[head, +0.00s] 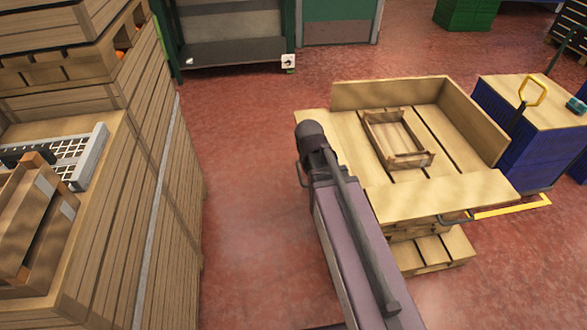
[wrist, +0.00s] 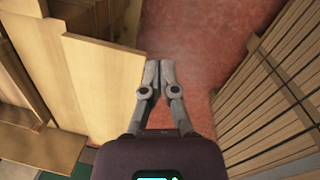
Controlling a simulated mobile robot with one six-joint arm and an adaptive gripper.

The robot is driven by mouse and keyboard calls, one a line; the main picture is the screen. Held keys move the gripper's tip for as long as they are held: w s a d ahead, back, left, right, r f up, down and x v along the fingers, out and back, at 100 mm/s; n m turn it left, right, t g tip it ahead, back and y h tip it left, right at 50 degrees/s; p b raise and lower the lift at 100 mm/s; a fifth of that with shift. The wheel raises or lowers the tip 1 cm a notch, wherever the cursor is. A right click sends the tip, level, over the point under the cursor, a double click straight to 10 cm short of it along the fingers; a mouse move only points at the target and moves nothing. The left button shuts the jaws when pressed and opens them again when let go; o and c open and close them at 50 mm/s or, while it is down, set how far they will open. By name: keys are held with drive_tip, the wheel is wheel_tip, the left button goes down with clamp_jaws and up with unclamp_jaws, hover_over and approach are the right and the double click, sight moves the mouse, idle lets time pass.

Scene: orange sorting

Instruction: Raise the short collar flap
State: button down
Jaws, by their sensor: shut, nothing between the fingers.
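The pallet collar stands at the right in the head view, its back wall (head: 385,93) and right wall (head: 474,122) upright. The left flap (head: 332,119), apparently the short one, lies folded outward with a handle at its edge, partly covered by my arm. In the wrist view this flap (wrist: 104,90) fills the left side as a flat tan board. My gripper (wrist: 160,65) is shut and empty, just right of the flap's outer edge there, with red floor beyond its tips. I cannot tell its height against the flap. The head view hides the fingers behind my arm.
The front flap (head: 440,196) also lies folded outward. A small wooden crate (head: 398,138) sits inside the collar. A tall slatted wooden stack (head: 140,180) stands left, also at right in the wrist view (wrist: 270,100). Red floor (head: 245,180) is clear between them.

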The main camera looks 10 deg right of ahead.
drive_tip(key=w+a+f+n+h+b, duration=0.3)
drive_tip(key=w+a+f+n+b, duration=0.1)
drive_tip(key=w+n, duration=0.3)
drive_tip(key=w+a+f+n+h+b, duration=0.2)
drive_tip(key=w+a+f+n+b, duration=0.2)
drive_tip(key=w, duration=0.8)
drive_tip(key=a+n+b, duration=0.2)
drive_tip(key=n, duration=0.2)
drive_tip(key=shift+w+a+f+h+b, duration=0.15)
drive_tip(key=shift+h+b, duration=0.2)
drive_tip(key=shift+h, duration=0.05)
drive_tip(key=shift+f, duration=0.15)
drive_tip(key=b+x, duration=0.9)
drive_tip(key=x, duration=0.1)
drive_tip(key=shift+w+d+r+p, duration=0.1)
drive_tip(key=shift+d+r+p, duration=0.15)
drive_tip(key=shift+r+p, duration=0.85)
drive_tip(key=shift+d+r+p, duration=0.25)
drive_tip(key=shift+r+p, duration=0.7)
drive_tip(key=shift+p, duration=0.3)
drive_tip(key=shift+d, duration=0.1)
